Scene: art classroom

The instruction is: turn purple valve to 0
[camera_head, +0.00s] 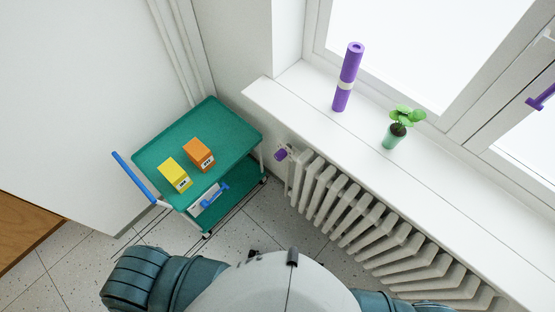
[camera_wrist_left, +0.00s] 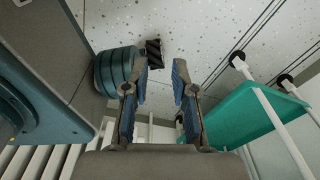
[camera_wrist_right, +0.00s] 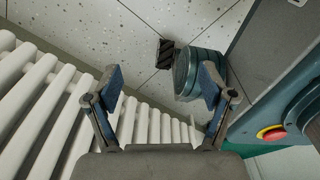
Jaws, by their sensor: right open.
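The purple valve (camera_head: 281,154) is a small knob at the left end of the white radiator (camera_head: 345,205), under the window sill, in the head view. Its markings are too small to read. Neither gripper shows in the head view. In the left wrist view my left gripper (camera_wrist_left: 160,72) is open and empty, with floor and part of the cart beyond its fingers. In the right wrist view my right gripper (camera_wrist_right: 160,80) is open and empty, beside the radiator (camera_wrist_right: 150,125). The valve cannot be made out in either wrist view.
A green cart (camera_head: 233,130) with a yellow box (camera_head: 174,174) and an orange box (camera_head: 198,154) stands left of the valve. A purple roll (camera_head: 347,77) and a potted plant (camera_head: 396,132) stand on the sill (camera_head: 300,88). Speckled floor (camera_head: 262,212) lies between cart and radiator.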

